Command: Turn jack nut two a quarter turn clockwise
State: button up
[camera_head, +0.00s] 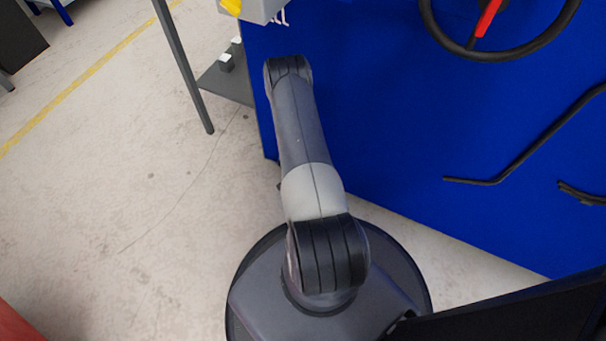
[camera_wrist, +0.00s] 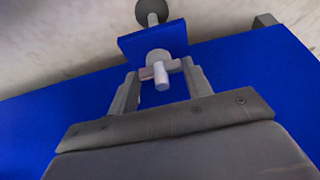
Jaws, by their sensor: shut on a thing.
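In the wrist view a pale grey nut (camera_wrist: 158,58) with a light cylindrical stud (camera_wrist: 161,78) sits in front of a small blue block (camera_wrist: 176,34). I take it for a jack nut, but no number shows on it. My gripper (camera_wrist: 160,72) has one finger on each side of the nut and is shut on it. The fingers look nearly level across the picture. In the head view my arm reaches up past the blue panel's left edge, and neither my gripper nor the nut shows there.
A large blue panel (camera_head: 400,120) fills the right of the head view. It carries a black handwheel (camera_head: 428,28) with a red part and bent black rods (camera_head: 530,150). A grey post (camera_head: 183,68) stands to the left. The concrete floor (camera_head: 100,200) is open at left.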

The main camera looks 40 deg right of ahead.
jog(key=shift+d+m, duration=0.1)
jog(key=shift+m, duration=0.2)
jog(key=o, duration=1)
